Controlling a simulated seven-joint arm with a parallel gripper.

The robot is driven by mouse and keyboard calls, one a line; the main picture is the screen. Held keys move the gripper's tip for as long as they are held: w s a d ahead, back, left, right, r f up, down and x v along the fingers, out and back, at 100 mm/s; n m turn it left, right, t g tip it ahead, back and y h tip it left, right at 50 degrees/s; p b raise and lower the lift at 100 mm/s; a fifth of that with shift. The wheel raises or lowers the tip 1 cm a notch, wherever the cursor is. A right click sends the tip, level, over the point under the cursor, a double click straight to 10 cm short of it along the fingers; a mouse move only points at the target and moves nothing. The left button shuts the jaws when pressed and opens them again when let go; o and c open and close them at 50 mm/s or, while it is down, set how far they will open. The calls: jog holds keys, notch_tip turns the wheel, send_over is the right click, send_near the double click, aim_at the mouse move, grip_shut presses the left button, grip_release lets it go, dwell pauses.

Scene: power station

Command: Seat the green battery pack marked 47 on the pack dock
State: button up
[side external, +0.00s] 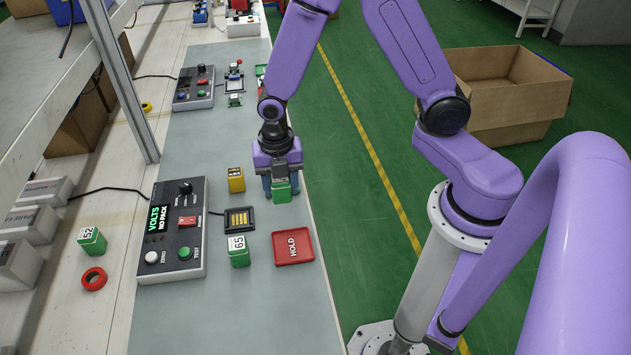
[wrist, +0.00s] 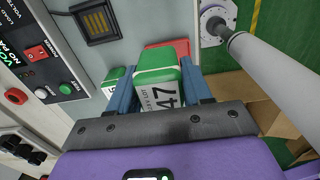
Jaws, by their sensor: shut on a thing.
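My gripper (side external: 282,190) is shut on the green battery pack marked 47 (side external: 282,193), near the right edge of the grey mat. In the wrist view the pack (wrist: 157,68) sits between the blue fingers of my gripper (wrist: 160,92), its white label with 47 facing the camera. I cannot tell whether the pack touches the mat. The pack dock (side external: 239,219), a black frame with gold contacts, lies empty to the left of and nearer than my gripper. It also shows at the top of the wrist view (wrist: 96,22).
A tester (side external: 173,230) reading "VOLTS NO PACK" stands left of the dock. A red HOLD tray (side external: 293,247) and green pack 52 (side external: 92,241) are nearby.

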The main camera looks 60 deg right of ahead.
jog(key=w+a+f, duration=0.3)
jog(key=w+a, duration=0.2)
jog(key=w, duration=0.6)
jog(key=shift+w+d+f, duration=0.1)
jog(key=shift+f, duration=1.45)
jog(key=shift+d+f, duration=0.1)
jog(key=shift+f, duration=1.45)
jog(key=shift+f, duration=0.65)
jog(key=o, duration=1.3)
jog(key=shift+c, duration=0.2)
notch_tip(320, 180, up, 17)
jog(key=s+r+m, duration=0.3)
jog(key=s, duration=0.5)
jog(key=s+r+m, duration=0.3)
jog(key=s+r, duration=0.1)
jog(key=s, duration=0.3)
jog(key=s+d+r+m, duration=0.1)
jog(key=s+d+m, duration=0.3)
jog(key=s, duration=0.4)
jog(key=s+d+m, duration=0.4)
jog(key=s+d, duration=0.1)
jog(key=s, duration=0.3)
jog(key=shift+s+r, duration=0.35)
jog(key=shift+s, duration=0.05)
